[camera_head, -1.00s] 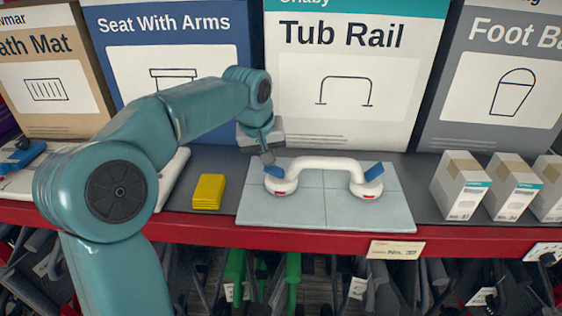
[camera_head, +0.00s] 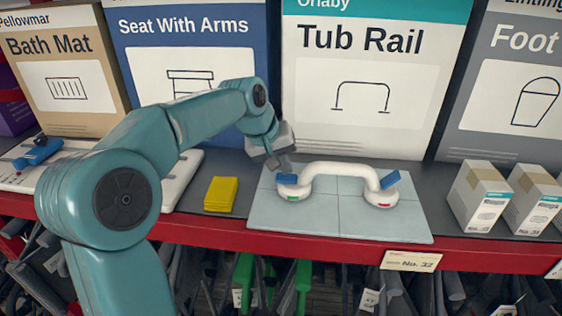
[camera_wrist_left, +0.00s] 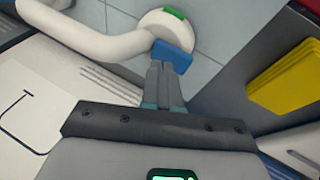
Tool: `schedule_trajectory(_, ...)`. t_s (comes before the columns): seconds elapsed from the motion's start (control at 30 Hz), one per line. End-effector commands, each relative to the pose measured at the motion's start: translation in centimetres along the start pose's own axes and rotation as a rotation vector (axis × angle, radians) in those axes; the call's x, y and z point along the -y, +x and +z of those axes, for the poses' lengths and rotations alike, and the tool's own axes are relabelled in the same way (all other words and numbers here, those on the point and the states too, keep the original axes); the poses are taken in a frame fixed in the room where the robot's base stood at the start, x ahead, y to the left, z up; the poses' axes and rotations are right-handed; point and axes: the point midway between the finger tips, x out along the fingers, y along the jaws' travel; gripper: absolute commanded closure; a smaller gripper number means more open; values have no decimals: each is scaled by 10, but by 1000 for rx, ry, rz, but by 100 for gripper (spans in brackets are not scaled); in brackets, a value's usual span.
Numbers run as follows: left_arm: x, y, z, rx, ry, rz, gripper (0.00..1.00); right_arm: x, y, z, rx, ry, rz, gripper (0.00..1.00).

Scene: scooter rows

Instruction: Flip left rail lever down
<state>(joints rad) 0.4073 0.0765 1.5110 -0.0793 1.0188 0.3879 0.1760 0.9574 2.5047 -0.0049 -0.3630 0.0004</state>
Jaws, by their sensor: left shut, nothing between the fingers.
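The white tub rail (camera_head: 340,169) lies on a grey tiled board (camera_head: 338,222) on the shelf. Its left blue lever (camera_head: 287,179) lies low on the left suction cup (camera_head: 292,192), and that cup shows a green mark. Its right blue lever (camera_head: 389,180) is tilted up, and the right cup (camera_head: 381,198) shows a red mark. My left gripper (camera_head: 284,168) is shut and empty, just behind the left lever. In the left wrist view the closed fingertips (camera_wrist_left: 172,60) are at the left blue lever (camera_wrist_left: 174,56), seemingly touching it. My right gripper is out of view.
Small white boxes (camera_head: 480,197) stand to the right. Large product boxes (camera_head: 375,75) stand close behind. The red shelf edge (camera_head: 340,249) runs along the front.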

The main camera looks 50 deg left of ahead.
Motion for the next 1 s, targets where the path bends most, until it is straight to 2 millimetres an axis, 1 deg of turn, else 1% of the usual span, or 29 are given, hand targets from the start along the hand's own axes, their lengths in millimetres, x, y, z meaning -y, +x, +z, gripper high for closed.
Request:
schedule_trajectory(0.27, 0, 0, 0, 0, 0, -1, 100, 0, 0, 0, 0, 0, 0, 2)
schedule_trajectory(0.37, -3, -6, -2, 0, 1, 0, 100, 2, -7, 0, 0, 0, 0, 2)
schedule_trajectory(0.47, -10, -21, -6, 0, 2, 0, 100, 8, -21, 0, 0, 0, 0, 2)
schedule_trajectory(0.6, -22, -49, -14, 0, 4, 1, 100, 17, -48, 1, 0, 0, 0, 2)
schedule_trajectory(0.63, -15, -48, -12, -5, 2, 2, 100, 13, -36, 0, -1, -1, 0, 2)
schedule_trajectory(0.67, -12, -54, -12, -6, 1, 3, 100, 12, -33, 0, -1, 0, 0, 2)
schedule_trajectory(0.8, -5, -87, -12, -5, 1, 2, 100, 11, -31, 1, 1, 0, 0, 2)
schedule_trajectory(0.9, -2, -106, -12, -3, 2, 1, 100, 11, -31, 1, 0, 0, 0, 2)
schedule_trajectory(1.0, 1, -120, -12, -1, 3, 1, 100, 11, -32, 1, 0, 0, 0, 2)
